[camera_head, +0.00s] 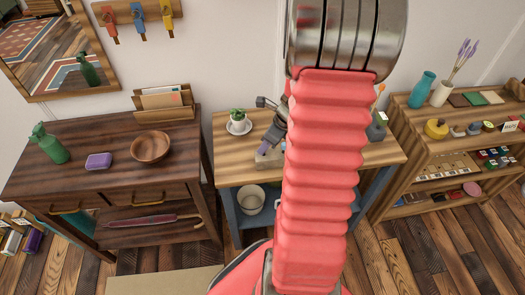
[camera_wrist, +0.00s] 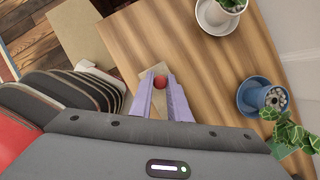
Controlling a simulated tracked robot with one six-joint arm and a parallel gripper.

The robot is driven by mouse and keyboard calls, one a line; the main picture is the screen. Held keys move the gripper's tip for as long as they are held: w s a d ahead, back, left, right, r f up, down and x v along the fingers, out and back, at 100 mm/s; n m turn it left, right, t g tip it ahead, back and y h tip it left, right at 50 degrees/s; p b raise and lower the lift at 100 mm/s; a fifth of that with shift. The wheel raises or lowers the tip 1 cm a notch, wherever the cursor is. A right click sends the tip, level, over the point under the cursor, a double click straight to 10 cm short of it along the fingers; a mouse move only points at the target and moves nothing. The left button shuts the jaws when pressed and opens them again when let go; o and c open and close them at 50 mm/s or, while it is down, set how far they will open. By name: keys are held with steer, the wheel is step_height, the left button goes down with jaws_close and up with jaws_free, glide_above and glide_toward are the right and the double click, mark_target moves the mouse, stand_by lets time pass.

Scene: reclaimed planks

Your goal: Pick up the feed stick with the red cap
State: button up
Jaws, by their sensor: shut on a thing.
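The red cap (camera_wrist: 160,81) of the feed stick shows in the wrist view, between the tips of my gripper's two purple fingers (camera_wrist: 160,88). My gripper is shut on the stick just at the cap. The rest of the stick is hidden below the cap and fingers. A pale wooden block (camera_wrist: 152,72) lies under the fingertips on the light wooden table (camera_wrist: 130,35). In the head view my gripper (camera_head: 266,148) is low over the middle table, at the block (camera_head: 262,163); the stick cannot be made out there.
A potted plant on a white saucer (camera_head: 239,128) stands just left of my gripper. A blue pot (camera_wrist: 250,98) and a leafy plant (camera_wrist: 290,132) are close on the right in the wrist view. My arm hides the table's middle. A bucket (camera_head: 250,200) sits below.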

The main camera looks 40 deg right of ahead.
jaws_close()
steer(key=shift+r, duration=0.6)
step_height(320, 180, up, 9)
stand_by(0.5)
steer(key=shift+r, duration=2.9)
